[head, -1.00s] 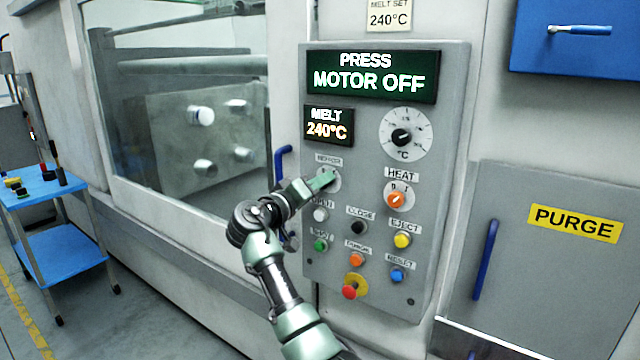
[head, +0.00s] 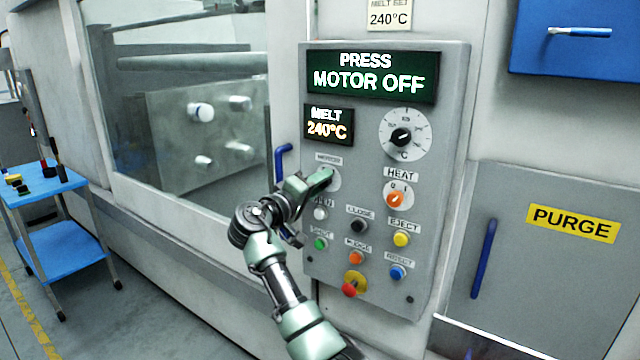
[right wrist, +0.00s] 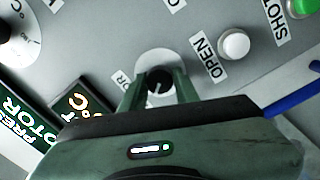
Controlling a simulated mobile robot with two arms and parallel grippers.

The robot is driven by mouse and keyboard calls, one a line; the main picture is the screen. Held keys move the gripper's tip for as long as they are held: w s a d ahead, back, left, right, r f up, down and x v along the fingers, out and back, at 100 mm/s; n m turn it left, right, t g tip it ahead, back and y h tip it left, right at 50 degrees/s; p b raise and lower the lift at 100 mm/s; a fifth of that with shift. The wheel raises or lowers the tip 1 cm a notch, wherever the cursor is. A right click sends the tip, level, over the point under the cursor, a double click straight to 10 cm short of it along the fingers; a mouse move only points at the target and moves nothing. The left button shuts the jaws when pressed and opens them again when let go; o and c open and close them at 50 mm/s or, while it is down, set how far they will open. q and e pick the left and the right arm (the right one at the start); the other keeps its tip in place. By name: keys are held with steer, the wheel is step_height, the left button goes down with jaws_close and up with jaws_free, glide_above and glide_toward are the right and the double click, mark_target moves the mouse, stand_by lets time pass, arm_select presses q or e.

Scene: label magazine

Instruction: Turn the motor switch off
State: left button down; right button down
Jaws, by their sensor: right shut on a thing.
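The motor switch is a small black knob (right wrist: 159,81) on a round pale plate at the left of the grey control panel (head: 455,120). In the right wrist view my right gripper's two green fingers stand on either side of the knob and are shut on it. In the head view my right gripper (head: 324,179) covers most of the switch, and only part of its plate (head: 336,184) shows. The knob's pointer setting is hard to read. The panel's screen (head: 371,77) reads "PRESS MOTOR OFF". My left gripper is not in view.
The white OPEN button (head: 320,213) sits just below the switch, with several coloured buttons lower down. The orange HEAT switch (head: 397,199) is to the right. A blue door handle (head: 283,162) juts out left of the panel. A blue cart (head: 45,185) stands far left.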

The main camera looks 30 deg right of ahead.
steer(key=c, duration=1.1)
jaws_free()
steer(key=shift+o, duration=0.2)
steer(key=shift+a, duration=0.1)
steer(key=b+v, duration=0.3)
steer(key=v, duration=0.4)
steer(key=shift+a, duration=0.3)
steer(key=shift+s+f, duration=0.1)
steer(key=shift+s, duration=0.05)
